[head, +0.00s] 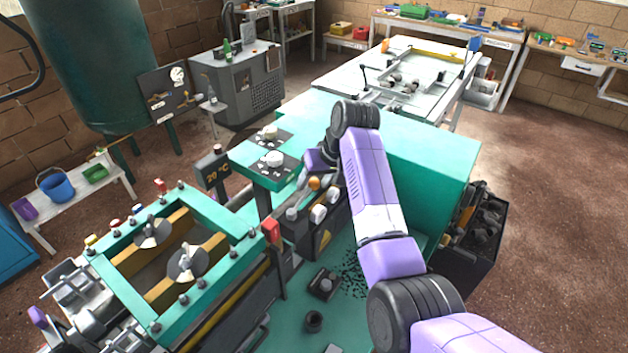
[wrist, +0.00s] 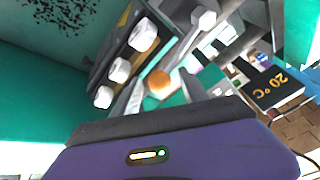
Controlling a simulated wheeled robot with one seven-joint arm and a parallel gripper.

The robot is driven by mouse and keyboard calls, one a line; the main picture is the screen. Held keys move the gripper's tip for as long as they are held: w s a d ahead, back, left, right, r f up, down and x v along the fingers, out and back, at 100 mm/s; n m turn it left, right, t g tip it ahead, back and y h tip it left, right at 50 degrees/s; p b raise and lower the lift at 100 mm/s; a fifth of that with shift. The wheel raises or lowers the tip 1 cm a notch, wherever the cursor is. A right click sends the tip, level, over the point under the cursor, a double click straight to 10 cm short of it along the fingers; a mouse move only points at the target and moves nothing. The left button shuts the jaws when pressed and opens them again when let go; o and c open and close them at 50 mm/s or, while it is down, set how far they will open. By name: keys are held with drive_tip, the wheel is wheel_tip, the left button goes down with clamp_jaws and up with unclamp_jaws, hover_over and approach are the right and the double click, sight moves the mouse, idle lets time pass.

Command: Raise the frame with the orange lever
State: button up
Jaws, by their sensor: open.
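The orange lever knob (head: 314,183) stands out from the dark control panel on the green machine. In the wrist view the round orange knob (wrist: 159,83) shows just ahead of and between my fingertips. My gripper (wrist: 162,92) is open, with one finger on each side of the knob; I cannot tell whether either touches it.
White knobs (head: 318,213) sit close to the lever on the same panel and also show in the wrist view (wrist: 120,70). A red-topped post (head: 271,230) stands left of the panel. A 20 °C display (head: 215,172) is behind. Open green surface lies right of the panel.

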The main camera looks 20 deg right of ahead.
drive_tip(key=shift+w+f, duration=0.15)
drive_tip(key=shift+f, duration=0.25)
clamp_jaws()
idle(1.2)
